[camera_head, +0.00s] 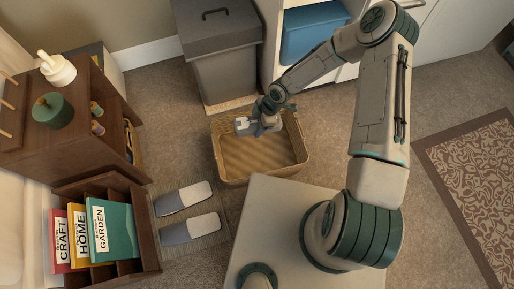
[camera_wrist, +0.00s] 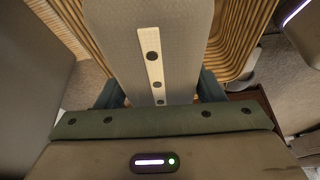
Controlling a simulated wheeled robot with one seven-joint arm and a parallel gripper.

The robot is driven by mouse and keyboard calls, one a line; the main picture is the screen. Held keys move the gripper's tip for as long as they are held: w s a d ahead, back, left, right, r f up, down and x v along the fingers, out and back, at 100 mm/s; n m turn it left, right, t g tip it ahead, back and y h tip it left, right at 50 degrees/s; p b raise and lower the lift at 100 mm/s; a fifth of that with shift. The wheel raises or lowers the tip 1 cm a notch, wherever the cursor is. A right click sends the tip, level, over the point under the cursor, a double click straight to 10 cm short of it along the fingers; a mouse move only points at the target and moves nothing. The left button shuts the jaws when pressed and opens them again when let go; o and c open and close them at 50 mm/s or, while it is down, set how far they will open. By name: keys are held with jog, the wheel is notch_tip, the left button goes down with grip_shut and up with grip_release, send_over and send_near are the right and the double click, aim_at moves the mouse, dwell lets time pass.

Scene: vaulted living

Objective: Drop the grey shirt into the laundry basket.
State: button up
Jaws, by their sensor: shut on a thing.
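The grey shirt (camera_wrist: 195,45) is in my gripper (camera_wrist: 160,92). In the wrist view it is a grey folded piece with a pale strip and dark buttons, between the two fingers. In the head view my gripper (camera_head: 259,118) is above the far left part of the laundry basket (camera_head: 218,160), a woven tan basket on the floor. A small part of the shirt (camera_head: 243,126) shows beside the gripper there. The basket's ribbed wall (camera_wrist: 240,35) shows behind the shirt in the wrist view. The visible basket floor is bare.
A grey lidded bin (camera_head: 222,75) stands behind the basket. A white shelf with a blue box (camera_head: 308,35) is at the back. Slippers (camera_head: 190,228) lie on a mat to the left, near a wooden book rack (camera_head: 148,240). A patterned rug (camera_head: 480,175) lies to the right.

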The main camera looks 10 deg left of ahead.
notch_tip(320, 180, down, 5)
jog(key=b, duration=0.2)
jog(key=shift+r+b, duration=0.1)
jog(key=shift+b, duration=0.3)
jog(key=o, duration=1.2)
jog(key=shift+c, duration=0.2)
jog(key=p+v, duration=0.5)
jog(key=v, duration=0.8)
jog(key=shift+d+r, duration=0.2)
jog(key=shift+r, duration=0.15)
jog(key=shift+p, duration=0.3)
